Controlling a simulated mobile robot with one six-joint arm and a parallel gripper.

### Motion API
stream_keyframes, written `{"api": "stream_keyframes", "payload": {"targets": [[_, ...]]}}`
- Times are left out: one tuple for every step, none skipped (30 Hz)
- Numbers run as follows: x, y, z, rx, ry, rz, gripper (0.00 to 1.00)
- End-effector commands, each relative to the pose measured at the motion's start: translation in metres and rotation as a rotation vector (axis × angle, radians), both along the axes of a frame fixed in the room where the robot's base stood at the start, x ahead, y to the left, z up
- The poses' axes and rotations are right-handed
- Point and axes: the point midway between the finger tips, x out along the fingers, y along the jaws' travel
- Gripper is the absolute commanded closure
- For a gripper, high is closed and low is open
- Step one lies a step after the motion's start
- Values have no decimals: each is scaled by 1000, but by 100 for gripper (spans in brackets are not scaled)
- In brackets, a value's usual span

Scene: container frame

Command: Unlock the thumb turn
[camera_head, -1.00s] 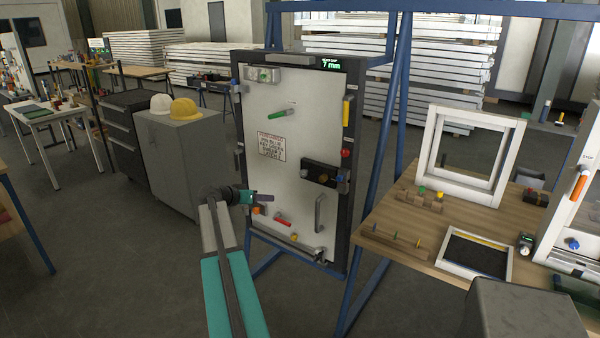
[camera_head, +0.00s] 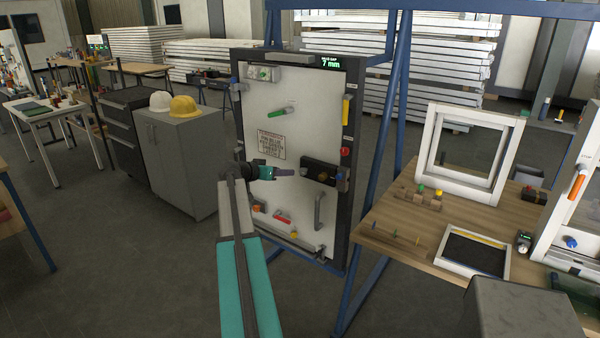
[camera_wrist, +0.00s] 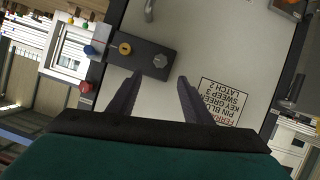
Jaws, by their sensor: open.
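The white door panel (camera_head: 300,100) stands upright in a dark frame. A dark lock box (camera_head: 312,166) sits at its right side, and the wrist view shows the box (camera_wrist: 145,66) with a grey knob (camera_wrist: 160,61) and a brass-coloured ring (camera_wrist: 125,49). I cannot tell for sure which is the thumb turn. My gripper (camera_head: 291,172) is just left of the box, pointing at it. In the wrist view my gripper (camera_wrist: 160,78) has its two dark fingers apart and empty, with the grey knob just beyond the gap between the tips.
A grey pull handle (camera_head: 318,212) is below the box. A green lever (camera_head: 268,108) and a printed sign (camera_head: 271,144) are on the panel, with a red handle (camera_head: 283,218) low down. A wooden table (camera_head: 405,220) with window frames stands right.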

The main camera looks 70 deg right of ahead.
Motion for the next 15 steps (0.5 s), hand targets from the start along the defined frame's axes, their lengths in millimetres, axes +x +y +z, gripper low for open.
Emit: {"api": "stream_keyframes", "payload": {"targets": [[-1,-6,-1,1,0,-1,55],[-2,-9,-2,1,1,0,55],[-4,-14,-4,1,1,0,55],[-5,-17,-6,1,1,-1,55],[-6,-21,-7,2,1,-1,55],[-8,-26,-9,1,1,-1,55],[-9,-30,-10,1,1,-1,55],[-10,-34,-12,1,1,0,55],[-12,-39,-15,2,1,1,55],[-13,-43,-16,2,1,1,55],[-15,-46,-18,2,1,1,55],[-16,-52,-20,2,1,1,55],[-18,-55,-21,2,1,1,55],[-19,-59,-23,1,2,0,55],[-21,-64,-25,1,1,0,55]]}}
